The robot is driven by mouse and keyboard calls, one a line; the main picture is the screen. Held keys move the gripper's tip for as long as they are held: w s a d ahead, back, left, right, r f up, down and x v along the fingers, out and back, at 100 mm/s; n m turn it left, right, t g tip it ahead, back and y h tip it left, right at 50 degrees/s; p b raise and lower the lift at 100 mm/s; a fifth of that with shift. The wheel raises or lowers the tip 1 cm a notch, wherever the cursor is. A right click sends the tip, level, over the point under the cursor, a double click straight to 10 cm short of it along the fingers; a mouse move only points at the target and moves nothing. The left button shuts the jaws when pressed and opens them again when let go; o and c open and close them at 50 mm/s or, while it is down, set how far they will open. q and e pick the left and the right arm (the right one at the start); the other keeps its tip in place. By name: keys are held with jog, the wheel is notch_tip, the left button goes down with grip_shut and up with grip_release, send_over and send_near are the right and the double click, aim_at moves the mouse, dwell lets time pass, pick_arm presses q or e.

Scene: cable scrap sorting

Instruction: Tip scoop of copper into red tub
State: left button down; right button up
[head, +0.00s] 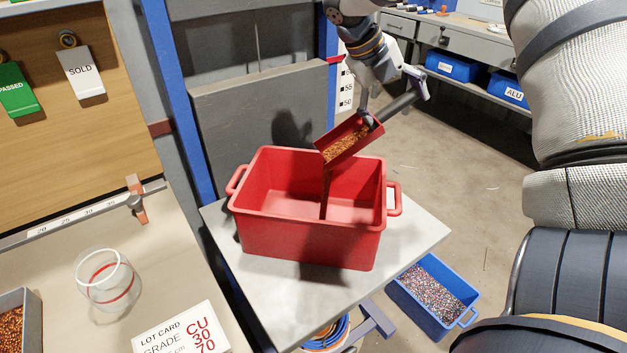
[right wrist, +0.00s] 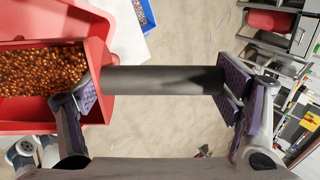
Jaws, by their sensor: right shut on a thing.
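The red scoop (head: 346,143) holds orange-brown copper granules and is tilted, its open front low and to the left, above the red tub (head: 310,237). My right gripper (head: 385,103) is shut on the scoop's dark grey handle, above the tub's back right corner. In the right wrist view the handle (right wrist: 160,80) spans between the fingers, with the granules (right wrist: 40,72) at left. A narrow dark brown streak runs from the scoop's lip down into the tub; I cannot tell whether it is falling copper or shadow. My left gripper is not in view.
The tub stands on a small grey table (head: 415,232). A blue bin of mixed scrap (head: 470,318) is on the floor below. At left, a bench holds a clear jar (head: 104,285), a lot card (head: 180,335) and a grey tray (head: 33,300). A grey panel (head: 262,105) stands behind.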

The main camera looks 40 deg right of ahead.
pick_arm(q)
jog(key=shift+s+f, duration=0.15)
pick_arm(e)
jog(key=shift+w+a+r+g+h, duration=0.15)
jog(key=shift+w+a+r+h, duration=0.1)
jog(key=shift+a+r+h, duration=0.25)
jog(key=shift+w+a+r+g+h, duration=0.2)
jog(key=shift+a+r+h, duration=0.2)
jog(key=shift+a, duration=0.15)
jog(key=shift+w+a+r+g+h+b, duration=0.2)
jog(key=shift+a+h, duration=0.1)
jog(key=shift+a, duration=0.1)
jog(key=shift+w+a+r+g+h+b, duration=0.1)
jog(key=shift+w+a+g+h, duration=0.1)
jog(key=shift+a+h, duration=0.15)
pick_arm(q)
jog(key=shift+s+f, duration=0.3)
pick_arm(e)
jog(key=shift+w+a+r+h, duration=0.15)
jog(key=shift+a+r+h, duration=0.15)
jog(key=shift+a, duration=0.1)
